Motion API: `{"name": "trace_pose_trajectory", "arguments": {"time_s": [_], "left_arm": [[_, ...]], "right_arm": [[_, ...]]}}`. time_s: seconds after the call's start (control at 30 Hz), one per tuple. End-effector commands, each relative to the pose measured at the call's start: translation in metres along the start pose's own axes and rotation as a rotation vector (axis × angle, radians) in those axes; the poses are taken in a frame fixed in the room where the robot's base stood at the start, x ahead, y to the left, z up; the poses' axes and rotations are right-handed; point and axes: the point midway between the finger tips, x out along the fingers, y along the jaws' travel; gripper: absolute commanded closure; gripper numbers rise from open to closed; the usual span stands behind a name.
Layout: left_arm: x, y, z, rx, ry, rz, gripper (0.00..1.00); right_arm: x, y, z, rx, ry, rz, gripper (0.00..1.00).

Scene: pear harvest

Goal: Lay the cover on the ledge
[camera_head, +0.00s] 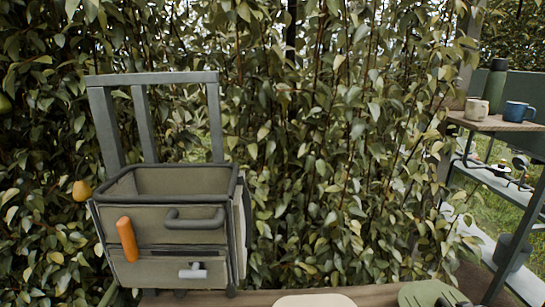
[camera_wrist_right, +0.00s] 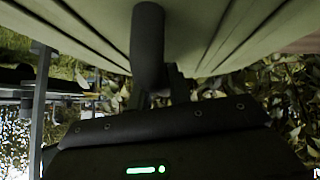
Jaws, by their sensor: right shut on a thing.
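The cover is a green, ridged piece with a dark handle. In the head view it shows at the bottom edge (camera_head: 425,292), over or on the brown wooden ledge (camera_head: 375,294); I cannot tell whether they touch. In the right wrist view the cover (camera_wrist_right: 225,25) fills the top, its dark handle coming down towards my right gripper (camera_wrist_right: 150,90). That gripper is shut on the cover's handle; its fingertips are hard to make out in the dark. My left gripper is not in view.
A cream rounded object (camera_head: 313,300) lies at the bottom edge, left of the cover. A grey-green bin cart (camera_head: 170,238) with an orange-handled tool (camera_head: 127,239) stands at left. A shelf (camera_head: 500,124) at right holds mugs and a bottle. Dense foliage stands behind.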

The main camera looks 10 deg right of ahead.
Motion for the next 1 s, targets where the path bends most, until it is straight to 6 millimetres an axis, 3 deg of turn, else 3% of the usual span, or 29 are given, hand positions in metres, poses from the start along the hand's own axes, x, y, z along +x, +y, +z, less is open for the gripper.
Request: {"name": "trace_pose_trajectory", "arguments": {"time_s": [0.13, 0.27, 0.4, 0.5, 0.6, 0.7, 0.8, 0.9, 1.0], "left_arm": [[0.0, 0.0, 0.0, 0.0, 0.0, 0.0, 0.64], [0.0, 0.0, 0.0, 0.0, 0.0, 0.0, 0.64], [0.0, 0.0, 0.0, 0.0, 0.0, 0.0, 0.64], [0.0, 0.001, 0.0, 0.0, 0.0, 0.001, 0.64], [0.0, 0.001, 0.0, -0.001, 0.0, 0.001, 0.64], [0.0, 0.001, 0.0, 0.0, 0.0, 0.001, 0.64], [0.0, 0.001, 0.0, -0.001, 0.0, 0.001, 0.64], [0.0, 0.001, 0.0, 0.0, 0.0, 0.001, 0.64], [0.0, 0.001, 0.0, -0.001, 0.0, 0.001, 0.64]], "right_arm": [[-0.008, -0.026, -0.056, -0.069, 0.028, -0.056, 1.0], [-0.025, -0.07, -0.117, -0.161, 0.055, -0.142, 1.0], [-0.054, -0.127, -0.175, -0.279, 0.087, -0.256, 1.0], [-0.083, -0.173, -0.206, -0.372, 0.113, -0.351, 1.0], [-0.117, -0.221, -0.225, -0.474, 0.14, -0.452, 1.0], [-0.154, -0.268, -0.227, -0.581, 0.167, -0.562, 1.0], [-0.189, -0.306, -0.212, -0.68, 0.189, -0.664, 1.0], [-0.217, -0.33, -0.188, -0.756, 0.208, -0.746, 1.0], [-0.236, -0.341, -0.164, -0.806, 0.22, -0.8, 1.0]]}}
